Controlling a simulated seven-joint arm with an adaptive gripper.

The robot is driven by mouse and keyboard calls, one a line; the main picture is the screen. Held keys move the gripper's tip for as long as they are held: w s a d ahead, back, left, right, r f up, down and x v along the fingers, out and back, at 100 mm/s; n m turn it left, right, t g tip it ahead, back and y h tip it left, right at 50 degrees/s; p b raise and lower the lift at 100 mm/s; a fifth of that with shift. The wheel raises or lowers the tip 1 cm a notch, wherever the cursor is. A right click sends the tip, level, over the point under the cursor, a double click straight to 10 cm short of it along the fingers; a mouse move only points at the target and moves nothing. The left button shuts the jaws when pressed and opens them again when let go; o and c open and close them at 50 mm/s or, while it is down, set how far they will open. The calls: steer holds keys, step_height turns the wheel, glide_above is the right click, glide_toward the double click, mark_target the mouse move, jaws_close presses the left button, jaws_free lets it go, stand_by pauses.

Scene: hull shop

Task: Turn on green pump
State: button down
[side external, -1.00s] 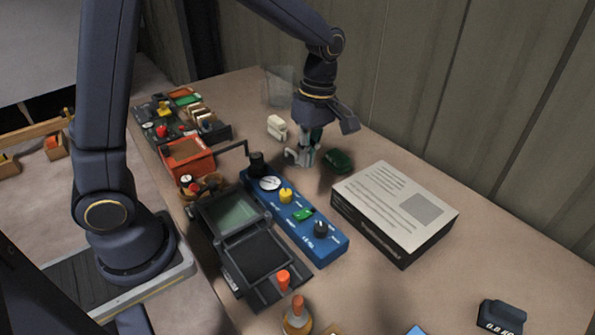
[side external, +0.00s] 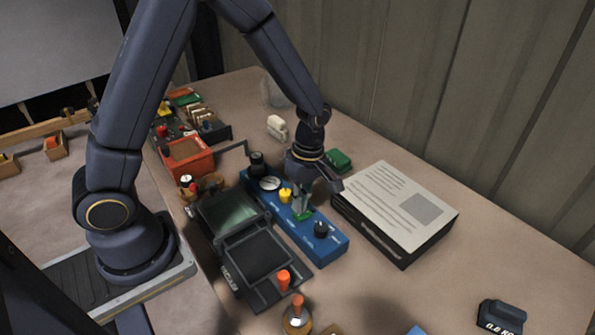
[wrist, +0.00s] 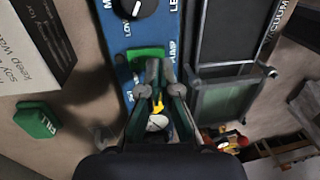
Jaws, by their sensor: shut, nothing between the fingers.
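The blue panel (side external: 327,247) lies on the bench and carries a green switch (side external: 304,215) near its middle. In the wrist view the green switch (wrist: 147,52) sits beside the word PUMP on the blue panel (wrist: 148,30). My gripper (side external: 299,208) is shut and empty, pointing down over the panel at the switch. In the wrist view its fingertips (wrist: 153,68) are together right at the near edge of the switch and hide part of it. I cannot tell whether they touch it, or whether it is on.
A yellow knob (side external: 286,195) and a black knob (side external: 320,229) flank the switch on the panel. A white-topped box (side external: 405,205) stands to the right, a dark screen device (side external: 262,258) to the left. A green block (side external: 338,161) lies behind my gripper.

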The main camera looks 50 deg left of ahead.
mark_target(297, 216)
steer(key=shift+s+f, duration=0.1)
steer(key=shift+f, duration=0.7)
steer(key=shift+s+f, duration=0.2)
steer(key=shift+f, duration=0.1)
steer(key=shift+w+r, duration=0.25)
steer(key=shift+w, duration=0.55)
step_height(297, 216, up, 14)
steer(key=s, duration=0.2)
